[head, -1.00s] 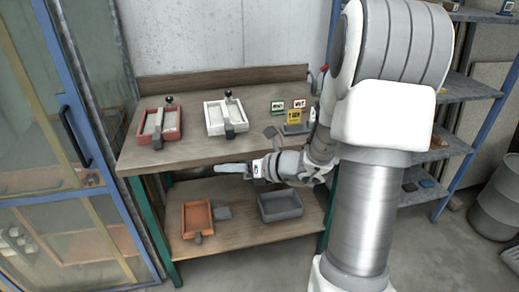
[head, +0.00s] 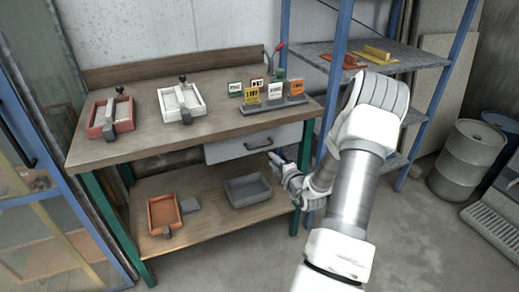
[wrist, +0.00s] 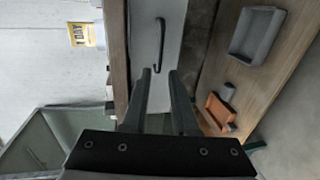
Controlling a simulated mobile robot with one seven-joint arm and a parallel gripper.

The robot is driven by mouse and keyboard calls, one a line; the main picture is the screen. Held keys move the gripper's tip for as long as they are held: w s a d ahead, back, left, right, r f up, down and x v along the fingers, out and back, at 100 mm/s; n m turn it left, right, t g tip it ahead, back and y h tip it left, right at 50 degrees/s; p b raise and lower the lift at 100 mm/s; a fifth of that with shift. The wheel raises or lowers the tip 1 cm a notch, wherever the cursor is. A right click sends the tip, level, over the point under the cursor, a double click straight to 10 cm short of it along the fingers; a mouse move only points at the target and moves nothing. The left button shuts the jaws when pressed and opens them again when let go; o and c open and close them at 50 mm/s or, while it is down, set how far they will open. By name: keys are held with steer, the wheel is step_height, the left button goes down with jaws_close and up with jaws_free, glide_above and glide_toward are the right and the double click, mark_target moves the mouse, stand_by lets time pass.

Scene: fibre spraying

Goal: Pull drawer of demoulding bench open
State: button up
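The demoulding bench (head: 150,143) has a wooden top and green legs. Its light grey drawer (head: 225,152) hangs under the right part of the top and looks closed. A dark bar handle (head: 258,146) is on the drawer front; it also shows in the wrist view (wrist: 160,42). My gripper (head: 273,158) is just in front of the drawer, near its lower right. In the wrist view my gripper (wrist: 160,74) is open and empty, its two dark fingers pointing at the drawer front (wrist: 172,30). The handle lies ahead, roughly in line with the gap between the fingertips.
A red mould (head: 98,118), a white mould (head: 192,99) and a stand with cards (head: 275,105) are on the top. The lower shelf (head: 205,199) holds an orange tray (head: 160,215) and a grey bin (head: 247,190). A blue-framed rack (head: 335,100) stands at right.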

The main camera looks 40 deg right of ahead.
mark_target(260, 147)
steer(key=b+x, duration=0.2)
steer(key=x, duration=1.1)
steer(key=shift+a, duration=0.15)
jaws_close()
stand_by(0.9)
